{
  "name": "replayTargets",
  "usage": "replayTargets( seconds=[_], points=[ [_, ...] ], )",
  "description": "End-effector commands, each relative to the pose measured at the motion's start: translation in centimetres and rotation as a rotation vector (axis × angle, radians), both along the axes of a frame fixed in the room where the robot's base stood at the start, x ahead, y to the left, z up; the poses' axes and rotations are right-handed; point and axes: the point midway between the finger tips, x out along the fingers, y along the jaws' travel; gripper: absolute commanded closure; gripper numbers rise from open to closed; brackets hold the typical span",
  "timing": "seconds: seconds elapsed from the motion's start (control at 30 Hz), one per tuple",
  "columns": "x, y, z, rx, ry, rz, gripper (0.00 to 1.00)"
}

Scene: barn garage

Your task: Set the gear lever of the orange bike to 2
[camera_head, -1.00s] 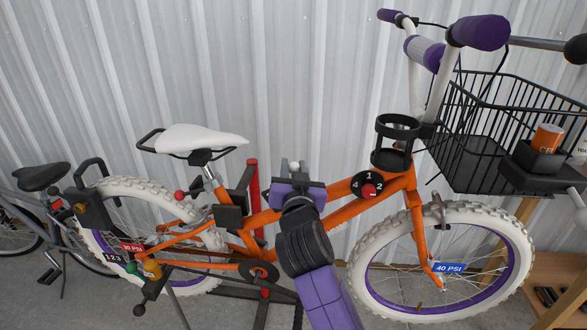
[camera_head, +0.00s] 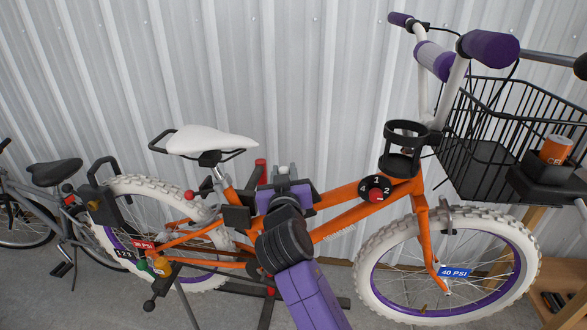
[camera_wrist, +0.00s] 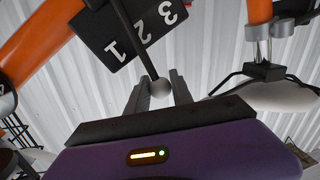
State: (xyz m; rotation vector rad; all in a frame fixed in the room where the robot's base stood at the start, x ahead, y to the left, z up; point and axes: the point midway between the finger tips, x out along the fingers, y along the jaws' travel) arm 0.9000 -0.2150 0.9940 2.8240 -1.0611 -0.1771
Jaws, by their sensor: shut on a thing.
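The orange bike (camera_head: 345,190) stands against the wall. In the wrist view its gear plate (camera_wrist: 100,22) is black with white numbers 1, 2 and 3. A thin black gear lever (camera_wrist: 136,45) with a grey ball knob (camera_wrist: 160,88) crosses in front of the plate, between 1 and 2 and close beside the 2. My gripper (camera_wrist: 160,92) is shut on the lever at its knob. In the head view my gripper (camera_head: 284,180) is at the bike's frame, with the pale knob (camera_head: 283,168) showing at its tip; the plate's numbers cannot be read there.
A round dial (camera_head: 366,188) with numbers is on the orange tube to the right, below a black cup holder (camera_head: 402,163). The white saddle (camera_head: 210,140) is to the left. A wire basket (camera_head: 480,150) is at the right. A grey bike (camera_head: 50,200) stands at the far left.

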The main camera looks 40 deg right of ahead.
Motion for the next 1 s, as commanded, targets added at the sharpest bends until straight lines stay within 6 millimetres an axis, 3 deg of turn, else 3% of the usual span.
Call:
replayTargets(
  seconds=[0.3, 0.83, 0.87, 0.97, 1.0],
  points=[
    [1.3, 1.0, -0.8, -0.086, 0.112, 0.001, 1.00],
    [1.5, 1.3, -1.1, -0.105, 0.137, 0.002, 1.00],
    [1.5, 1.3, -1.1, -0.105, 0.137, 0.002, 0.71],
    [1.5, 1.3, -1.0, -0.104, 0.136, 0.002, 0.51],
    [1.5, 1.2, -1.0, -0.104, 0.136, 0.001, 0.51]
  ],
)
